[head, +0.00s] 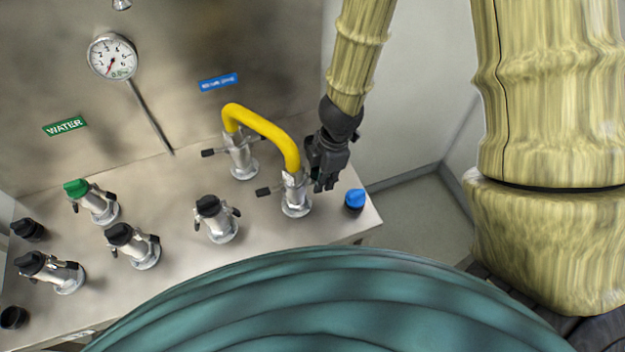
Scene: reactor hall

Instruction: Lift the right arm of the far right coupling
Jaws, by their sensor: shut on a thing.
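The far right coupling (296,195) is a silver fitting standing on the metal bench, with one end of a yellow hose (262,125) on its top. Its black left arm (268,191) sticks out to the left, roughly level. My gripper (322,182) is at the right side of this coupling, pointing down, and is shut at the place of the right arm. The right arm is hidden by the gripper's fingers, so its angle cannot be told.
The hose's other end sits on a coupling (240,157) behind left. A blue-capped piece (355,200) stands close right of my gripper, near the bench (185,240) edge. Several capped couplings, one green-topped (92,200), stand further left. A gauge (112,57) is on the back wall.

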